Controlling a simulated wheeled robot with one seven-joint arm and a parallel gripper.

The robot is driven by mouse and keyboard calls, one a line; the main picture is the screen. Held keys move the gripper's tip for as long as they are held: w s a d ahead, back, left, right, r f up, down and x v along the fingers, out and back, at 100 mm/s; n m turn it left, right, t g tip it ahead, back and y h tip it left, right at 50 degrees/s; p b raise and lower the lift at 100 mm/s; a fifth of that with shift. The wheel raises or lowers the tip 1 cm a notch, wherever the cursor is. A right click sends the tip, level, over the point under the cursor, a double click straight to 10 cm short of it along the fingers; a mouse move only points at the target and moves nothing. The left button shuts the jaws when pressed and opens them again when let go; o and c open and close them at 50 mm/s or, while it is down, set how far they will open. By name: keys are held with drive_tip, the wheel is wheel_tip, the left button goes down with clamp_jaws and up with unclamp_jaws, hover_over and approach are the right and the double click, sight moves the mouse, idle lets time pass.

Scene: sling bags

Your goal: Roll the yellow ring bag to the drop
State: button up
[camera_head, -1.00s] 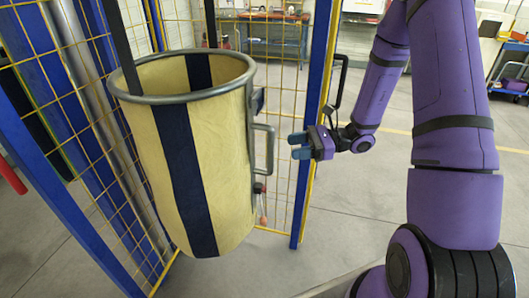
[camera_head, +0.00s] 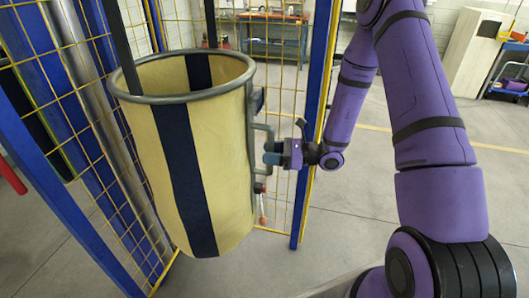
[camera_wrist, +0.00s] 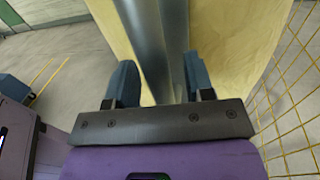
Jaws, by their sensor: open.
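The yellow ring bag (camera_head: 228,170) hangs upright at the left in the head view, pale yellow with dark blue vertical stripes and a grey metal rim ring. A grey handle (camera_head: 267,139) stands out from its right side. My gripper (camera_head: 268,153) is at this handle. In the wrist view its two blue-grey fingers (camera_wrist: 158,85) are apart, with a grey metal bar (camera_wrist: 150,45) between them and the bag's yellow cloth (camera_wrist: 225,35) behind. I cannot tell whether the fingers touch the bar. The drop cannot be made out.
A yellow wire mesh fence with blue posts (camera_head: 314,120) stands behind and left of the bag. A small orange-tipped pull (camera_head: 262,208) hangs below the handle. A workbench (camera_head: 274,35) and a blue cart (camera_head: 512,85) are farther back.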

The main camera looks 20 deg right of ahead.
drive_tip(key=shift+x, duration=0.9)
clamp_jaws()
drive_tip(key=shift+s+a, duration=0.1)
